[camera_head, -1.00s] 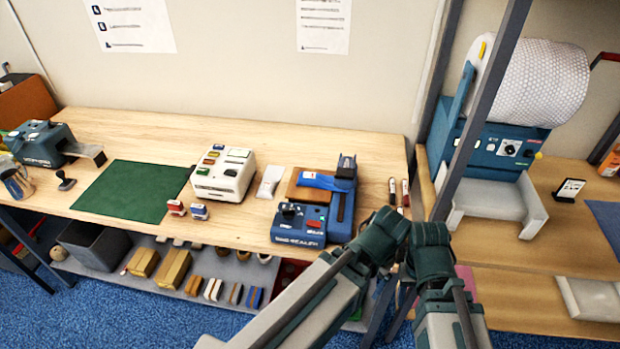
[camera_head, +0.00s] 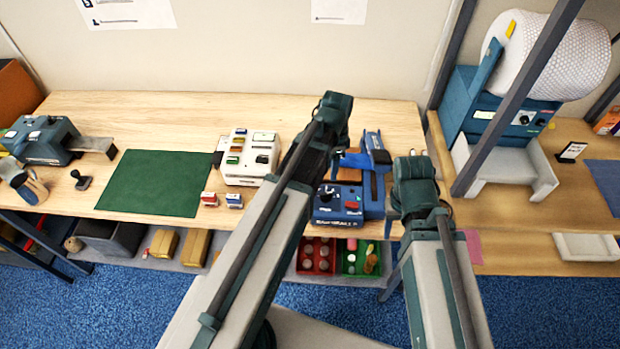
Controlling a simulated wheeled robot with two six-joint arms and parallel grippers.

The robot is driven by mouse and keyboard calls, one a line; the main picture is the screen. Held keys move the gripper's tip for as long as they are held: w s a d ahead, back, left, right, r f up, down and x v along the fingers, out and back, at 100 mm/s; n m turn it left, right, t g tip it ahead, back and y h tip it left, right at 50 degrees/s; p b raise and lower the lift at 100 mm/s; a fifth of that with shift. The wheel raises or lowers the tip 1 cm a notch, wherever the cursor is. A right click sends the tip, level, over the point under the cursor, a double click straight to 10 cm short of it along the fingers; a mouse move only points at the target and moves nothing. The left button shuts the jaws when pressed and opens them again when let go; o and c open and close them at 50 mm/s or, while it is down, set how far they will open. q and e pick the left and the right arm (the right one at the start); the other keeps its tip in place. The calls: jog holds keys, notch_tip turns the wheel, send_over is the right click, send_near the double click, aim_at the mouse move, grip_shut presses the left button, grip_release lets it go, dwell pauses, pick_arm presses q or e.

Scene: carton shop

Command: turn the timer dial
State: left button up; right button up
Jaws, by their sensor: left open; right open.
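The blue sealer (camera_head: 371,208) stands at the right end of the wooden bench. A black dial (camera_head: 327,191) is on its front panel, with a red button (camera_head: 352,205) to the right of it. My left gripper (camera_head: 327,166) is above the sealer's left part, just behind the dial and apart from it as far as I can see. It is open, and my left arm hides part of it and the sealer's left side. My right gripper (camera_head: 394,212) is open and empty at the sealer's right side, mostly hidden by my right wrist.
A white label printer (camera_head: 238,172) stands left of the sealer, beside a green mat (camera_head: 152,184). Two small stamps (camera_head: 209,199) sit at the bench's front. The bubble-wrap machine (camera_head: 487,125) and a metal post (camera_head: 518,95) are on the right. Bins (camera_head: 318,258) lie below.

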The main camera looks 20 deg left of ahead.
aim_at(326, 193)
pick_arm(q)
jog(key=f+b, duration=0.9)
jog(key=a+f+b, duration=0.1)
jog(key=f+b, duration=0.3)
jog(key=shift+w+f+b, duration=0.2)
jog(key=shift+w+b, duration=0.15)
jog(key=shift+b, duration=0.05)
grip_shut()
dwell(0.3)
